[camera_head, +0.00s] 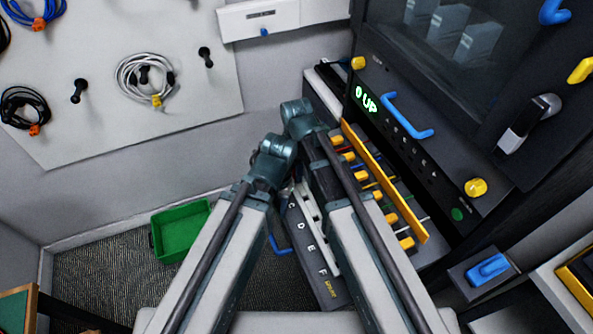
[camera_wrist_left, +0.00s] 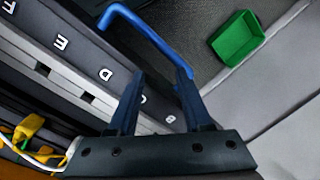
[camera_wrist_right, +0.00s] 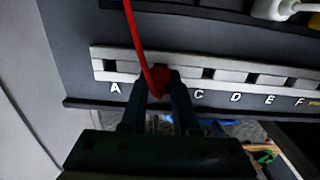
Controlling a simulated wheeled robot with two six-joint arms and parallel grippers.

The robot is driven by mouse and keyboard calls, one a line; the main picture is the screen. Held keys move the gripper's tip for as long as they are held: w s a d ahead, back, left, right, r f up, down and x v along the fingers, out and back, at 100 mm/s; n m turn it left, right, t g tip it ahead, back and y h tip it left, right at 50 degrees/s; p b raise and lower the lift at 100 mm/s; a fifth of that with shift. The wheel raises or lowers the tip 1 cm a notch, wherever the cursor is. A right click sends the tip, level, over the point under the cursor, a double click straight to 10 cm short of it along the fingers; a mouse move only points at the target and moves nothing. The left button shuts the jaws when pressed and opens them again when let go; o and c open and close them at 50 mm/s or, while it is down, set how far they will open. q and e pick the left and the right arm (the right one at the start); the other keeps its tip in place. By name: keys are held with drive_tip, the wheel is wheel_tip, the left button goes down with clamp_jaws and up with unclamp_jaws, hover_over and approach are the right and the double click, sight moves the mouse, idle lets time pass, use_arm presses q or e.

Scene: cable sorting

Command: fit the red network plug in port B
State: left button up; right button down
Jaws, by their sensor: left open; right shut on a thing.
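In the right wrist view, my right gripper (camera_wrist_right: 158,85) is shut on the red network plug (camera_wrist_right: 161,73), and a red cable (camera_wrist_right: 134,30) runs up from it. The plug is at the pale port strip (camera_wrist_right: 235,74), between the letters A and C, where port B lies. The fingers hide its front, so I cannot tell how deep it sits. In the left wrist view, my left gripper (camera_wrist_left: 160,90) is open, with a blue handle (camera_wrist_left: 150,32) beyond its fingers. I cannot tell whether it touches the handle. In the head view, my wrists hide both fingertips.
The lettered panel (camera_head: 318,265) has a blue handle on its left side. A yellow bar (camera_head: 385,180) and several yellow plugs are to its right. A green bin (camera_head: 180,232) stands on the floor at left. A dark cabinet (camera_head: 450,100) fills the upper right. Coiled cables hang on the wall board.

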drive_tip(key=shift+f+b, duration=0.45)
idle(0.5)
drive_tip(key=c, duration=0.6)
unclamp_jaws()
drive_tip(key=shift+o, duration=0.3)
drive_tip(key=o, duration=0.4)
drive_tip(key=shift+o, duration=0.2)
drive_tip(key=shift+r, duration=0.1)
drive_tip(key=shift+r+p, duration=3.5)
drive_tip(key=shift+p, duration=0.1)
